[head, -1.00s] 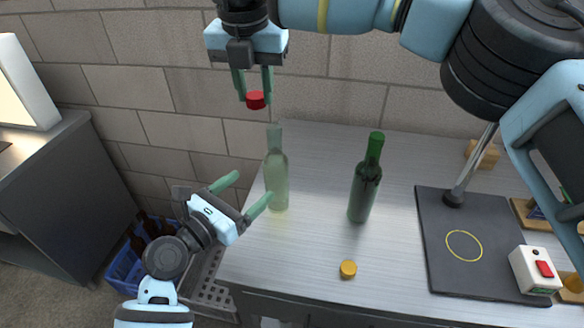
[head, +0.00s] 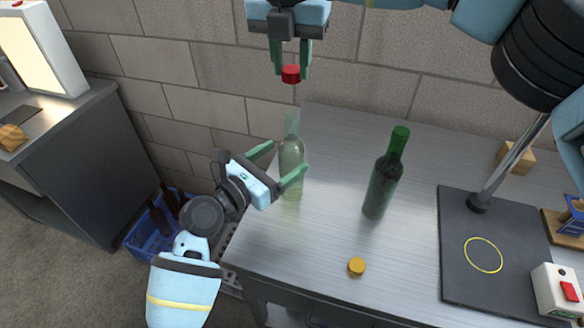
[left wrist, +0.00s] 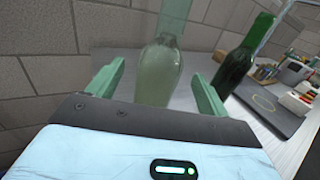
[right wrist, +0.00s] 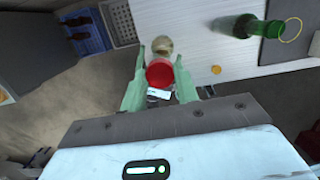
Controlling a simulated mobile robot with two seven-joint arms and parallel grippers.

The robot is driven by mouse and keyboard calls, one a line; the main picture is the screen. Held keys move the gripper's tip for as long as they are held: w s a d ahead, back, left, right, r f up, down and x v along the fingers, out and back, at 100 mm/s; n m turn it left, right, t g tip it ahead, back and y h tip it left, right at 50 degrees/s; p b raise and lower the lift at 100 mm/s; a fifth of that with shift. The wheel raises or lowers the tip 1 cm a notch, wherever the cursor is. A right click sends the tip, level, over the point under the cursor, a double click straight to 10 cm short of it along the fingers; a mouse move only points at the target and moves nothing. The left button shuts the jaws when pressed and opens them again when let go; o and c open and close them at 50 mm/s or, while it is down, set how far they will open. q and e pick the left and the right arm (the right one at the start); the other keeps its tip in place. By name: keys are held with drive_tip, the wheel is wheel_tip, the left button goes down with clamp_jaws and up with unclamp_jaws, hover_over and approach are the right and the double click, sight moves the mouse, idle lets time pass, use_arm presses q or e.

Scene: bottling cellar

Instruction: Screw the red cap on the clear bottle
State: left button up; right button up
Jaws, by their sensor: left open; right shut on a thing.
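The clear bottle (head: 291,165) stands upright on the metal table at its left back part; it also shows in the left wrist view (left wrist: 158,78). My left gripper (head: 290,160) is open, with its fingers on either side of the bottle body in the left wrist view; I cannot tell whether they touch it. My right gripper (head: 290,68) is shut on the red cap (head: 291,74) and holds it above the bottle's mouth, with a gap between. The red cap also shows in the right wrist view (right wrist: 159,73), with the bottle partly behind it.
A green bottle (head: 384,180) stands right of the clear one. A yellow cap (head: 356,266) lies near the table's front edge. A dark plate (head: 460,225) with a post and a white box with a red switch (head: 556,290) are at right. A blue crate (head: 148,238) stands on the floor.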

use_arm(q)
drive_tip(key=shift+x, duration=2.85)
drive_tip(key=shift+c, duration=0.5)
drive_tip(key=c, duration=1.4)
use_arm(e)
hover_over(292, 112)
drive_tip(key=shift+s+f, duration=0.1)
drive_tip(key=shift+f, duration=2.4)
use_arm(q)
drive_tip(key=shift+a, duration=0.1)
use_arm(e)
drive_tip(key=shift+f, duration=0.9)
drive_tip(key=shift+f, duration=0.55)
